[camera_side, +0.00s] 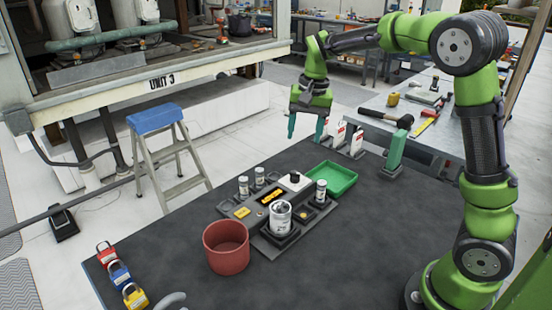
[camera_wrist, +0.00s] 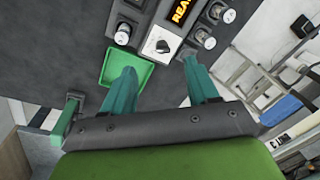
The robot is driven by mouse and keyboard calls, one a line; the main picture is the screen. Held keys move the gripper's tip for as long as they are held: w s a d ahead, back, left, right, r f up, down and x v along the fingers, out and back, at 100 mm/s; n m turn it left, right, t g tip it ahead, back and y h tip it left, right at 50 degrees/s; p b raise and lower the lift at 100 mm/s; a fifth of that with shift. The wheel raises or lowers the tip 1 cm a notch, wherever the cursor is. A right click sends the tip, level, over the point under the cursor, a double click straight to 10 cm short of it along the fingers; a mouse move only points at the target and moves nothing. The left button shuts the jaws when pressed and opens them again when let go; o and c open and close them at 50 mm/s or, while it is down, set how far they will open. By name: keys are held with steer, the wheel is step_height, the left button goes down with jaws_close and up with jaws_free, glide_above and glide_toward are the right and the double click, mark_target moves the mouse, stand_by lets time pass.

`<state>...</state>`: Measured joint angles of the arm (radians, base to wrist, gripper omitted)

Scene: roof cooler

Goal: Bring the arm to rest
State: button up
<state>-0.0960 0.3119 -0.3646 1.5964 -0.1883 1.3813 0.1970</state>
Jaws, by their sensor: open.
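My gripper (camera_side: 306,128) is raised above the far edge of the dark work mat, with its two teal fingers pointing down. In the wrist view the fingers of my gripper (camera_wrist: 160,85) are spread wide apart, with nothing between them. The green arm reaches up from its base at the right and bends over to the left. Below the gripper in the wrist view are the green tray (camera_wrist: 112,78) and a white block with a black knob (camera_wrist: 162,46). The gripper touches nothing that I can see.
A dark panel (camera_side: 262,232) holds several capped cylinders and an orange display (camera_side: 271,195). A red-brown bin (camera_side: 227,262), the green tray (camera_side: 331,178) and several padlocks (camera_side: 119,271) sit on the mat. A teal upright block (camera_side: 396,151) stands near the right edge. The front middle of the mat is clear.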

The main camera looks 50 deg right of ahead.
steer(key=s+a+r+n+t, duration=0.1)
steer(key=s+a+n+t, duration=0.1)
steer(key=s, duration=0.4)
steer(key=s+a+r+n+t+y, duration=0.1)
steer(key=s+a+n+t, duration=0.1)
steer(key=s+a, duration=0.3)
steer(key=s+a+r+n+t, duration=0.2)
steer(key=s+a, duration=0.1)
steer(key=s, duration=0.5)
steer(key=shift+s+a, duration=0.2)
steer(key=shift+s, duration=0.15)
